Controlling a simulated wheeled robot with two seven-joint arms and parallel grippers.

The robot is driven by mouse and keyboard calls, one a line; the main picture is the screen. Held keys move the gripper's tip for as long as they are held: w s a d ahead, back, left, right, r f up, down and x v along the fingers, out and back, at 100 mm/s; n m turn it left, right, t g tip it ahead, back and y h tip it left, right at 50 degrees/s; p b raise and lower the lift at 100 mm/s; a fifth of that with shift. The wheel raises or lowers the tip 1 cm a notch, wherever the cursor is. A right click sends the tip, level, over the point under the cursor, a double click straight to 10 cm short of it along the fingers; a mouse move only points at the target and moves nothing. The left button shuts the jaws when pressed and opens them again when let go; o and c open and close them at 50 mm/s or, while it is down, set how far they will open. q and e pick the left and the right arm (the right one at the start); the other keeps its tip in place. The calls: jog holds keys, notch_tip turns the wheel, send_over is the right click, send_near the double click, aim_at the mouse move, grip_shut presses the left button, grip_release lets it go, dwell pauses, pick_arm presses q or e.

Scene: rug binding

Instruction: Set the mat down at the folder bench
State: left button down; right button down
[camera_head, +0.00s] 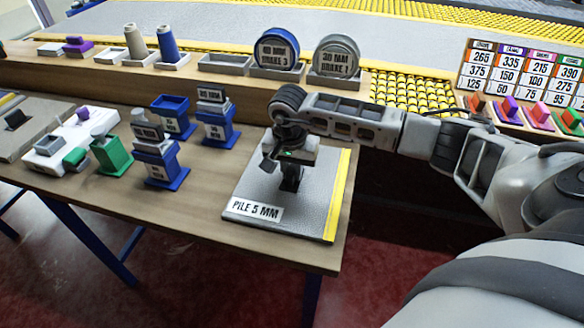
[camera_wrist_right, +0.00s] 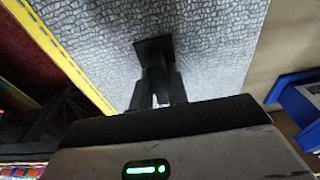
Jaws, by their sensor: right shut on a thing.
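The mat (camera_head: 262,187) is a grey textured rectangle with a yellow strip along its right edge and a "PILE 5 MM" label at its front. It lies flat at or just above the right end of the wooden bench (camera_head: 215,232); I cannot tell if it touches. My right gripper (camera_head: 290,180) reaches down over its middle, shut on the dark grip on the mat. In the right wrist view the fingers (camera_wrist_right: 158,88) close at a black square base on the mat (camera_wrist_right: 215,50). My left gripper is not in view.
Blue stands (camera_head: 217,132) and a green block (camera_head: 112,157) occupy the bench left of the mat. A raised shelf behind holds two round "30 MM" pieces (camera_head: 277,52) and spools (camera_head: 167,45). Colour-tabbed number boards (camera_head: 520,75) stand at the right. Red floor lies beyond the front edge.

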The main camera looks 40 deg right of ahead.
aim_at(290, 173)
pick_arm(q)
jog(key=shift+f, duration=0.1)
pick_arm(e)
jog(key=c, duration=1.4)
grip_release()
jog(key=shift+f, duration=0.1)
jog(key=shift+o, duration=0.2)
jog(key=shift+r, duration=0.6)
pick_arm(q)
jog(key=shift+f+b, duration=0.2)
jog(key=shift+b, duration=0.6)
pick_arm(e)
notch_tip(290, 173, up, 11)
jog(key=s+a, duration=0.1)
